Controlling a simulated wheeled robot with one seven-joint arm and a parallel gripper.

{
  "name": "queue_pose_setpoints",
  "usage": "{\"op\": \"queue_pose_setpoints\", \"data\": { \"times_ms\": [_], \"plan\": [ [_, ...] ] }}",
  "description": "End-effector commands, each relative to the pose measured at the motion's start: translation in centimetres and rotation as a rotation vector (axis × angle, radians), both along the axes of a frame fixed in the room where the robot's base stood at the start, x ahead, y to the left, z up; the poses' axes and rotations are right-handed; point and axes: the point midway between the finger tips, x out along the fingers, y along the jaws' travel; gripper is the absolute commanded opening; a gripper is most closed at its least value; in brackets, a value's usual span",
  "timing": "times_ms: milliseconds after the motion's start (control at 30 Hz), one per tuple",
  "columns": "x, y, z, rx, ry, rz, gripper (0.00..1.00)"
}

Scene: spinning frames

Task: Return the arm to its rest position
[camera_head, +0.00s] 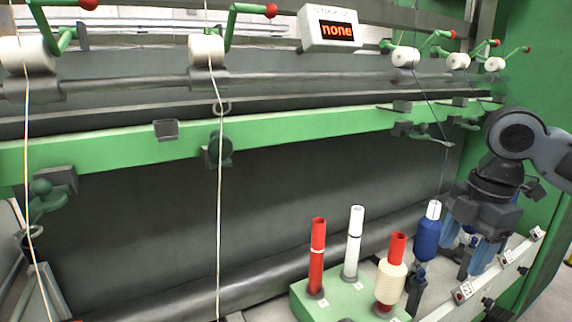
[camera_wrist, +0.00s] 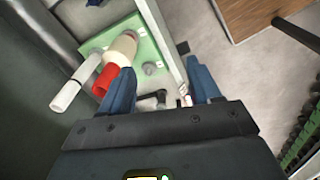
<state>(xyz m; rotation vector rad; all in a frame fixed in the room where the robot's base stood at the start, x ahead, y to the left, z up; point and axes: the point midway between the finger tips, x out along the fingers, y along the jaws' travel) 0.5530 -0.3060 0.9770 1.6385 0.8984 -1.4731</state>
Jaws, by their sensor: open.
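My gripper (camera_head: 468,250) is at the right in the head view, pointing down, with its blue fingers apart and nothing seen between them. It hangs above the machine's front rail, just right of a bobbin of blue yarn (camera_head: 427,236) on a white tube. In the wrist view my gripper (camera_wrist: 163,92) shows its two blue fingers spread wide, with the rail and floor behind them. The blue bobbin cannot be made out in the wrist view.
A green tray (camera_head: 345,300) holds a red tube (camera_head: 317,256), a white tube (camera_head: 353,244) and a cream yarn bobbin (camera_head: 390,281) on a red tube. A green beam (camera_head: 290,128) and hanging threads cross behind.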

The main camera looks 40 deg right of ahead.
Motion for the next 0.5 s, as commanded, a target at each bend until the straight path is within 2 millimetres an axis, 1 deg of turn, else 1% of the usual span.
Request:
{"op": "queue_pose_setpoints", "data": {
  "times_ms": [267,367,467,500],
  "plan": [
    [5.3,3.1,0.5,0.059,-0.175,0.009,0.63],
    [7.9,4.9,1.0,0.095,-0.262,0.008,0.63],
    [10.7,7.1,1.7,0.145,-0.366,0.004,0.63],
    [12.0,8.1,2.1,0.172,-0.415,0.0,0.63]
  ]
}}
